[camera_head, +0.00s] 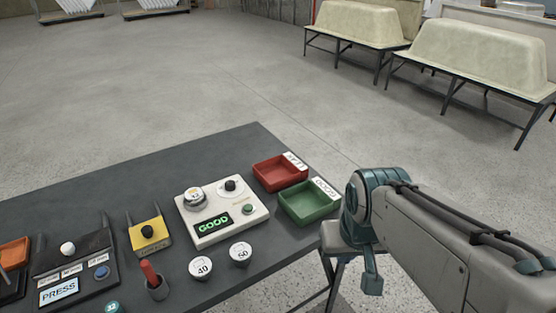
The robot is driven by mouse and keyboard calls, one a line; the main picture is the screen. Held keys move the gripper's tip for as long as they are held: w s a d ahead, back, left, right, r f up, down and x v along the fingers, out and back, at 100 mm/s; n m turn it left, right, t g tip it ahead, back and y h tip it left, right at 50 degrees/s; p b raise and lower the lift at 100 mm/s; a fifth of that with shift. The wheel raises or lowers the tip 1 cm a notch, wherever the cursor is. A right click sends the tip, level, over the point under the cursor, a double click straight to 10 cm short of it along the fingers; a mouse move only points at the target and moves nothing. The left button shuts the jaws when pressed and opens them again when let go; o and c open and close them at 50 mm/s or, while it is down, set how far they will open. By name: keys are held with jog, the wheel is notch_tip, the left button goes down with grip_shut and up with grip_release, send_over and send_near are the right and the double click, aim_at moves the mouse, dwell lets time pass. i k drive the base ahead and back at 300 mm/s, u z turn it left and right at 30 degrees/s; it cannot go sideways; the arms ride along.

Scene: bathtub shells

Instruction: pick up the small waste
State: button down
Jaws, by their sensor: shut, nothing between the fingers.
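I cannot make out any piece of small waste on the dark worktable (120,190) or on the floor. My gripper (372,286) hangs below the teal wrist of my arm at the right, beyond the table's right edge. It points down, is shut and holds nothing that I can see. It is apart from the table and from the green tray (309,205) to its upper left. My arm covers the floor at the lower right.
On the table are a red tray (279,173), a white device (222,211) reading GOOD, caps marked 40 (201,268) and 50 (240,254), a yellow block (149,233), a red-handled tool in a grey holder (157,288) and a PRESS unit (72,268). Tub shells (475,58) stand behind; the floor between is clear.

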aim_at(193, 196)
jog(key=z, duration=0.4)
jog(key=k, duration=0.25)
jog(key=u, duration=1.15)
jog(key=i, duration=0.95)
jog(key=u, duration=0.2)
